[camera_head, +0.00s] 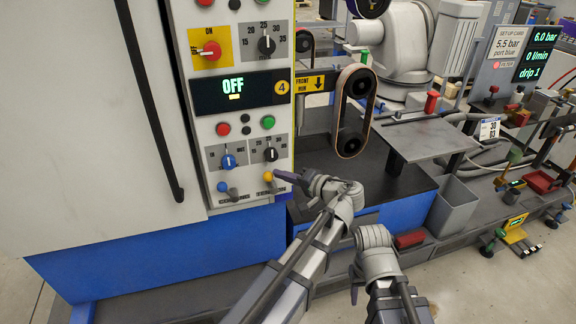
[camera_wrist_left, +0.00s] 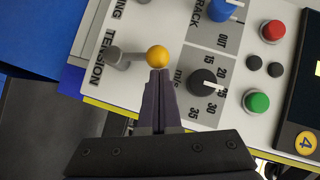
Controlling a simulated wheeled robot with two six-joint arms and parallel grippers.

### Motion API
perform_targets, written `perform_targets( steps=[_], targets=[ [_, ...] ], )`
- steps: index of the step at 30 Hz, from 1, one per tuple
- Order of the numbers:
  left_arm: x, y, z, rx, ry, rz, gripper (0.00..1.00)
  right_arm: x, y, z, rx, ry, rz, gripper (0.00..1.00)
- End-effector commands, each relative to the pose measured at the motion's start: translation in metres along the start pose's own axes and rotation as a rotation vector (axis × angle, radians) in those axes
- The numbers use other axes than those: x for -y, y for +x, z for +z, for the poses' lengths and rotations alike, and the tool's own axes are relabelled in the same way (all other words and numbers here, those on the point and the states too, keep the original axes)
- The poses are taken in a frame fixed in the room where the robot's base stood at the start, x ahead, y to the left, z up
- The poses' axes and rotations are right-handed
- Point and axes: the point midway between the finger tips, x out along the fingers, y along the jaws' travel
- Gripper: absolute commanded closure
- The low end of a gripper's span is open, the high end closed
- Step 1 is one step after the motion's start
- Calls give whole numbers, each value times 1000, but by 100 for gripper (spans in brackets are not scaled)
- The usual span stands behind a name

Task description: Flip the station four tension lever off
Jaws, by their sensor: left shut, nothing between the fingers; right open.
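The tension lever has a yellow ball knob (camera_head: 268,176) on a grey stem, low on the station four panel (camera_head: 206,133). The knob also shows in the left wrist view (camera_wrist_left: 157,56), with the stem running to a grey pivot beside the word TENSION. In the head view the knob sits above its pivot. My left gripper (camera_head: 279,177) is shut and empty, its fingertips right at the knob; contact cannot be told. Its fingers also show in the left wrist view (camera_wrist_left: 160,77). My right gripper (camera_head: 354,286) is low in the head view, away from the panel, partly hidden by its wrist.
The station display (camera_head: 236,92) reads OFF. A blue-knobbed lever (camera_head: 223,187) stands left of the tension lever. Dials (camera_head: 271,154) and red and green buttons sit above. A belt loop (camera_head: 354,110) hangs right of the panel, and a grey bin (camera_head: 453,208) stands further right.

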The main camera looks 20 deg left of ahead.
Motion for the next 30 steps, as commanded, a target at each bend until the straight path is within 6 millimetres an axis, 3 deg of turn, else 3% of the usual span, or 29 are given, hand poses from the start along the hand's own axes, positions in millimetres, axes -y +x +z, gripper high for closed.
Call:
perform_targets(
  steps=[1,6,30],
  targets=[
    [8,1,3,1,-28,19,100,-1,-10,1,0,0,0,50],
    [8,5,8,1,-98,69,100,-2,-18,1,0,0,0,50],
    [10,11,15,2,-107,75,100,-2,-18,1,0,0,0,50]
  ],
)
